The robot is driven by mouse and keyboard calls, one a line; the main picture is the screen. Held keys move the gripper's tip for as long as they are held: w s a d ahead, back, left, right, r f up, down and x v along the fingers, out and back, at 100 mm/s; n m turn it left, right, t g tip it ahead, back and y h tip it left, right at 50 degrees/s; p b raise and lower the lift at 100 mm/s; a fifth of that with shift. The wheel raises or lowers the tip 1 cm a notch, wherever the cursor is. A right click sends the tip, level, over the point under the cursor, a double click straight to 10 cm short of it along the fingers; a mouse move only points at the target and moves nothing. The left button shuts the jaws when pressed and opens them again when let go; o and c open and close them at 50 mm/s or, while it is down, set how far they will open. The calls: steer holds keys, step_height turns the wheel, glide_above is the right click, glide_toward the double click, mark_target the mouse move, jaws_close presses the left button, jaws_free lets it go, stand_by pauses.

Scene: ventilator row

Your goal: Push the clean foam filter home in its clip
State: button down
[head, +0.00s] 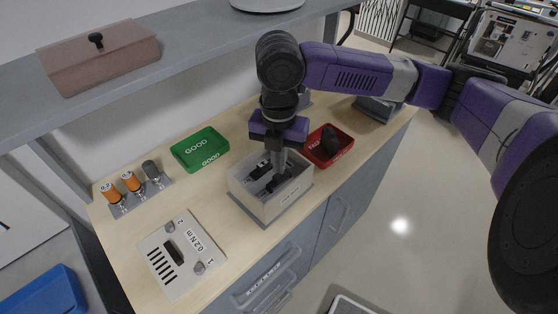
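An open light-grey housing (251,198) stands at the bench's front edge. My gripper (278,174) points straight down into it, its tips among dark parts inside. A black part (259,170) shows inside, left of my gripper. I cannot tell which dark part is the clean foam filter or its clip, as my gripper and the housing walls hide much of the inside. Whether my fingers are open or shut does not show. A dark, lumpy piece (331,141) lies in the red tray (346,149) right of the housing.
A green tray (187,158) marked GOOD is empty. A cover plate (170,275) marked 0.2 N m lies at the front left. Orange and grey cylinders (131,182) stand in a rack. A shelf (190,50) with a pinkish box (100,58) overhangs the back.

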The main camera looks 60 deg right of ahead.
steer(key=shift+f+b, duration=0.45)
steer(key=shift+f, duration=0.2)
stand_by(0.6)
steer(key=shift+r+p, duration=2.85)
steer(key=shift+r, duration=0.7)
